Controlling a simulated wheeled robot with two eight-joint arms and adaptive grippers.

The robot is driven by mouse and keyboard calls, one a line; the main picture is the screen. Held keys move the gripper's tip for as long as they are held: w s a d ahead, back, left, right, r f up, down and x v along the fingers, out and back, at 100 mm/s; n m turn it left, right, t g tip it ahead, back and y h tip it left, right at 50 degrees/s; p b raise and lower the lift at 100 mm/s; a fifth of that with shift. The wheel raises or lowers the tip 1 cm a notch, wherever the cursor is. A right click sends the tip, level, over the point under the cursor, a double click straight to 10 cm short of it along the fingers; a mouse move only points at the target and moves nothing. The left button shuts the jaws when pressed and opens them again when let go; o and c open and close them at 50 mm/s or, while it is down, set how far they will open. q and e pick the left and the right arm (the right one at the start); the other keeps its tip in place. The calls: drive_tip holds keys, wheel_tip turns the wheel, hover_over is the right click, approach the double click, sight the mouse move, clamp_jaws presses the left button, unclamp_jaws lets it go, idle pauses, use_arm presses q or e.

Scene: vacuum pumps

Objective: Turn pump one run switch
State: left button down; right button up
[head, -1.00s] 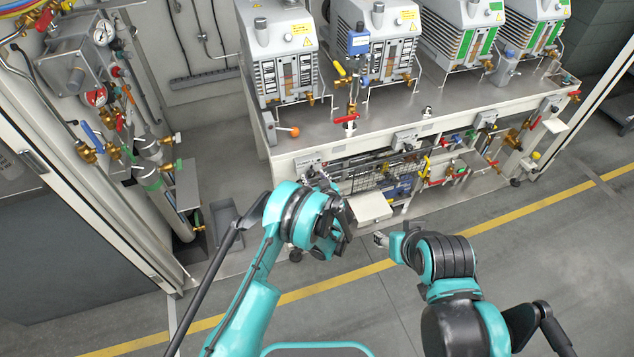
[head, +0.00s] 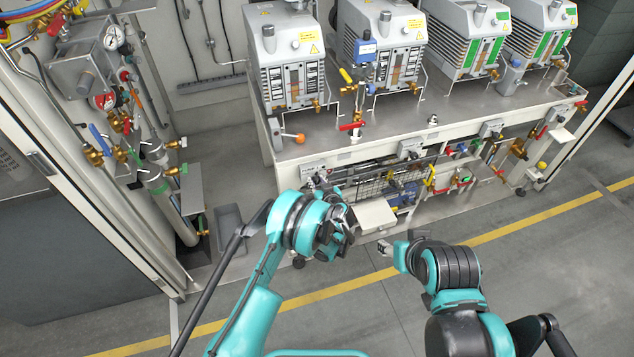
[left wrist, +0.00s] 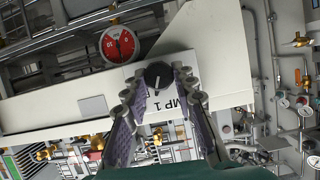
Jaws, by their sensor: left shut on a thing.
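The pump one run switch is a black round knob (left wrist: 158,75) on a pale plate (left wrist: 182,112) whose visible lettering reads "MP 1". It shows in the left wrist view between the pads of my left gripper (left wrist: 156,84), which is shut on it. In the head view my left gripper (head: 328,188) reaches the bench front below the leftmost pump (head: 284,58), and the arm hides the knob there. My right gripper (head: 385,247) is over the floor, clear of the bench; its finger gap is too small to judge.
A red-faced gauge (left wrist: 118,44) sits close beside the knob. A white box (head: 375,215) juts from the bench front right of my left gripper. Valves and pipes (head: 120,150) line the left wall. The floor (head: 420,300) before the bench is open.

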use_arm(q)
drive_tip(key=shift+d+m+y, duration=0.25)
drive_tip(key=shift+m+y, duration=0.35)
drive_tip(key=shift+m, duration=0.3)
drive_tip(key=c, duration=1.6)
unclamp_jaws()
drive_tip(key=shift+w+m+g+y, duration=0.1)
drive_tip(key=shift+m+g+y, duration=0.2)
drive_tip(key=shift+m, duration=0.2)
drive_tip(key=shift+c, duration=0.2)
drive_tip(key=o, duration=0.5)
drive_tip(key=shift+a, duration=0.1)
drive_tip(key=shift+c, duration=0.2)
drive_tip(key=shift+v, duration=1.05)
drive_tip(key=v, duration=0.6)
drive_tip(key=shift+f, duration=0.1)
